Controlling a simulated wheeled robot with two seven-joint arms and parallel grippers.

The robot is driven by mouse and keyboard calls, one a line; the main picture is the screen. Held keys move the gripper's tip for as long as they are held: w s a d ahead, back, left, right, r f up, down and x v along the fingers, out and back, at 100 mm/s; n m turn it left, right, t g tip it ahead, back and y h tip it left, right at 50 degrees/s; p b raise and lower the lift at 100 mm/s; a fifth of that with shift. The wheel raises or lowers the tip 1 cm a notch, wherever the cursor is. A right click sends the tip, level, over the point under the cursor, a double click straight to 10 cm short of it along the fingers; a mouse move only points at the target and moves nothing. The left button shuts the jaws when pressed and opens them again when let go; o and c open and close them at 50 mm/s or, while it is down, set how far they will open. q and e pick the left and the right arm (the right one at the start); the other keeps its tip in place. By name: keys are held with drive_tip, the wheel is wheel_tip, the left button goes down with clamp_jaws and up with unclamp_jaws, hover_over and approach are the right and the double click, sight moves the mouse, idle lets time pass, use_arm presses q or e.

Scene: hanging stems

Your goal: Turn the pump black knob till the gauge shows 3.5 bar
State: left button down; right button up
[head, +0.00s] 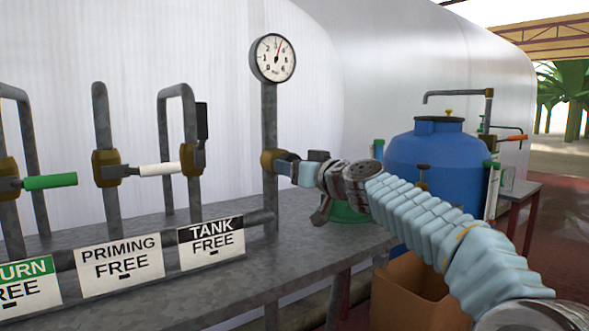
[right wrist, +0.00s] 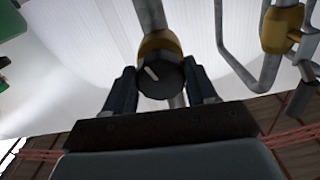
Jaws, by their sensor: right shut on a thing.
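The black pump knob (right wrist: 161,80) has a white pointer mark and sits in front of a brass fitting (right wrist: 158,46) on a grey pipe. My right gripper (right wrist: 160,70) is shut on the knob, with one dark finger on each side. In the head view my right gripper (head: 286,166) reaches the brass fitting (head: 268,160) below the gauge and hides the knob. The round white gauge (head: 273,58) tops the same pipe. Its red needle points up and slightly right; the fine scale is too small to read exactly. My left gripper is not in view.
Left of the knob pipe stand valves with a black handle (head: 202,121), a white handle (head: 157,170) and a green handle (head: 50,181). Signs hang along the front rail. A blue tank (head: 428,160) and an open cardboard box (head: 415,292) are at right.

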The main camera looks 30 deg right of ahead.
drive_tip(key=o, duration=1.1)
drive_tip(key=shift+c, duration=0.2)
use_arm(q)
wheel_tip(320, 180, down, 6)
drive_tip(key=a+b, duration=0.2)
drive_tip(key=b, duration=0.4)
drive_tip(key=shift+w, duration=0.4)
use_arm(e)
drive_tip(key=s+d, duration=0.1)
drive_tip(key=s, duration=1.2)
drive_tip(key=shift+s, duration=0.4)
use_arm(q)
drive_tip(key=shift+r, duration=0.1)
